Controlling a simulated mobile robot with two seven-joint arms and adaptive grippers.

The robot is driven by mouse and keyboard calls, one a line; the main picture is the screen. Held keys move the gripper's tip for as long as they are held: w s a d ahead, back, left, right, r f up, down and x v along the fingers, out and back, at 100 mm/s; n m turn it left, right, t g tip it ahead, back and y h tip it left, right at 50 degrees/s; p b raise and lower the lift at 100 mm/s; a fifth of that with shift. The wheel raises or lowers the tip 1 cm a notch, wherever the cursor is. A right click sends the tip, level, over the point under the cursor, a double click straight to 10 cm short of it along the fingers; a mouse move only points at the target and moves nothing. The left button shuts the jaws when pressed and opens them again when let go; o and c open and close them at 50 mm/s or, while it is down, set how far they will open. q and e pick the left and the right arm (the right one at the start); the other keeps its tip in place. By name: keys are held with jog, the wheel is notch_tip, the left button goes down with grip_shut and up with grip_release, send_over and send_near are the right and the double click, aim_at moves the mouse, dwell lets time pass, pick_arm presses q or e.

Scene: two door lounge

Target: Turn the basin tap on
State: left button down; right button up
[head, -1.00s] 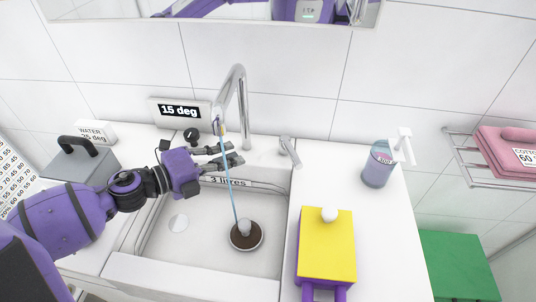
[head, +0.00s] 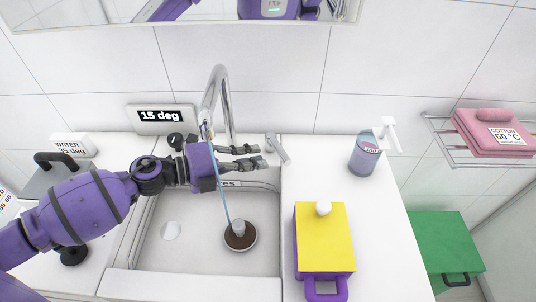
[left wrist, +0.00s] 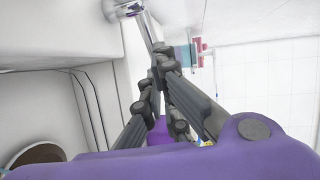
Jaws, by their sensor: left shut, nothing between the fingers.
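The basin tap has a tall chrome spout (head: 224,105) behind the basin (head: 165,262) and a separate short chrome lever (head: 278,148) to its right. My left gripper (head: 259,156) is shut and empty. It reaches across the back of the basin, and its fingertips are just left of the lever. In the left wrist view, the fingers (left wrist: 158,62) point at the lever (left wrist: 143,20), close to it; I cannot tell whether they touch. A thin blue line runs from the spout down to a dark round plug (head: 240,238); I cannot tell whether it is cord or water. My right gripper is out of view.
A soap bottle (head: 365,158) and a yellow-topped purple box (head: 325,238) stand on the counter right of the basin. A "15 deg" display (head: 161,119) is at the back left. A wall mirror is above. Counter near the lever is clear.

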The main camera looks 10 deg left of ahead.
aim_at(281, 155)
pick_arm(q)
jog(key=x, duration=0.3)
jog(key=shift+w+d, duration=0.2)
jog(key=shift+d, duration=0.05)
jog(key=shift+w+d+f, duration=0.1)
jog(key=shift+w+d, duration=0.05)
jog(key=shift+d, duration=0.1)
jog(key=shift+w+d+p, duration=0.4)
jog(key=shift+d+p, duration=0.4)
jog(key=shift+d+f, duration=0.1)
jog(key=shift+s, duration=0.1)
